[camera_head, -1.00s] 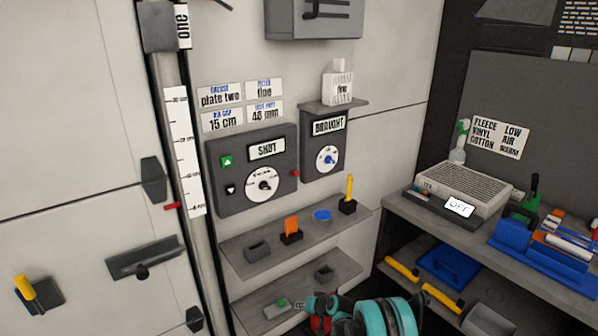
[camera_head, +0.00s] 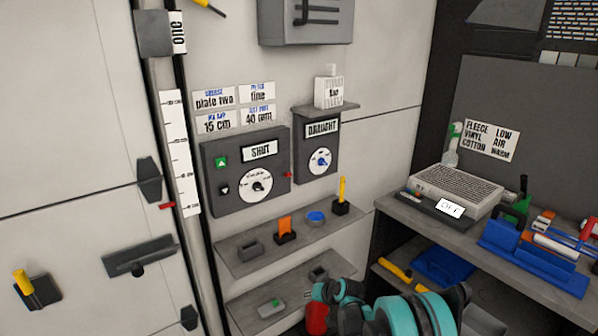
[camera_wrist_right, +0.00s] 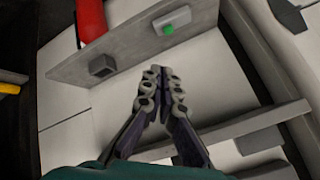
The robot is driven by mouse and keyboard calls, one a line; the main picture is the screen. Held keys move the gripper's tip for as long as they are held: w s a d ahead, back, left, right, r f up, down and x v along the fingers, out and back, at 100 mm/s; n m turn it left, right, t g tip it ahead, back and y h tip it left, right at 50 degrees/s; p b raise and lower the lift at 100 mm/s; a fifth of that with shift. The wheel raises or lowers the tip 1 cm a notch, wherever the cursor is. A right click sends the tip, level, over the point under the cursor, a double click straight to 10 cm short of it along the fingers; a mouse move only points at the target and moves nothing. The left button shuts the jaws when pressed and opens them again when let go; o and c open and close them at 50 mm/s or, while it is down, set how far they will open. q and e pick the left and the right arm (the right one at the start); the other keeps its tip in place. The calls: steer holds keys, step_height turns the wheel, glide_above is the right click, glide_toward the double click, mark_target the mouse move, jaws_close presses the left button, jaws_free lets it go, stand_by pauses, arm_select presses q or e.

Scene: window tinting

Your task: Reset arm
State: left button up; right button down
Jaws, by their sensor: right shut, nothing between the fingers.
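My right arm (camera_head: 400,312), teal and dark grey, reaches in at the bottom of the head view, in front of the lower wall shelf. In the right wrist view my right gripper (camera_wrist_right: 162,76) has its fingertips together, with nothing held between them. It shows against a pale wall and a grey shelf (camera_wrist_right: 130,58); it is not clear whether it touches anything. My left gripper is not in view.
Wall shelves (camera_head: 238,262) hold small items, among them a grey box with a green button (camera_head: 270,307). A red object (camera_head: 317,318) stands beside my right arm. A dark workbench (camera_head: 408,214) at right carries a grey vented unit (camera_head: 455,187) and blue trays.

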steer(key=s+d+r+h, duration=0.1)
steer(key=s+d+r, duration=0.3)
steer(key=s+r, duration=0.5)
steer(key=s+d+r+h, duration=0.1)
steer(key=s+d+r, duration=0.3)
steer(key=s+r, duration=0.5)
steer(key=s+d+h, duration=0.1)
steer(key=s+d, duration=0.2)
steer(key=s, duration=0.6)
steer(key=s+d+r+h, duration=0.1)
steer(key=s+d+h, duration=0.1)
steer(key=s, duration=0.8)
steer(key=shift+s+d+n, duration=0.3)
steer(key=shift+d, duration=0.35)
